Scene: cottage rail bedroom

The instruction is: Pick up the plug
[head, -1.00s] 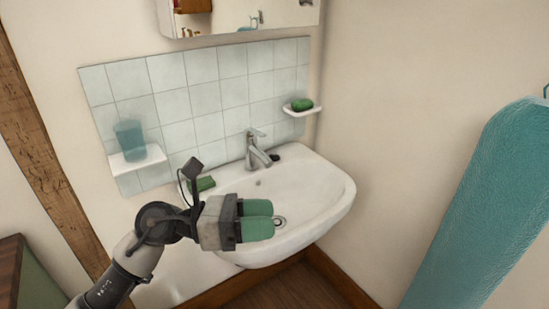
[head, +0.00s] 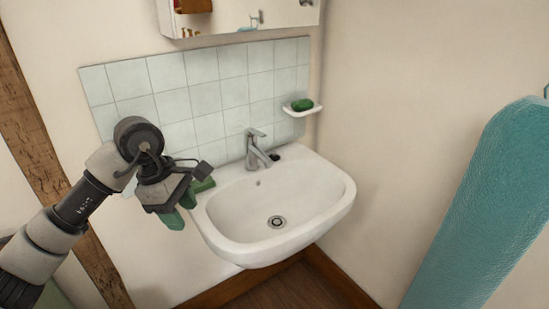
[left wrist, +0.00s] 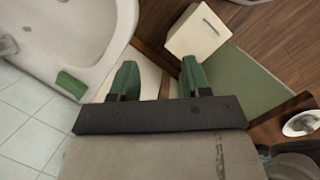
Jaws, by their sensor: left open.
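A small dark item, seemingly the plug (head: 275,156), lies on the back rim of the white sink (head: 325,225), just right of the tap (head: 258,148). It is too small to make out in detail. My left gripper (head: 181,208) is open, with green fingers pointing down, at the left edge of the sink and well left of the plug. In the left wrist view the open fingers (left wrist: 157,76) have nothing between them, and the plug does not show. The sink (left wrist: 60,35) is at upper left there. My right gripper is not in view.
A green block (head: 203,185) sits on the sink's left rim, close to my gripper; it also shows in the left wrist view (left wrist: 70,85). A soap dish (head: 303,110) with green soap is on the wall. The basin is clear.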

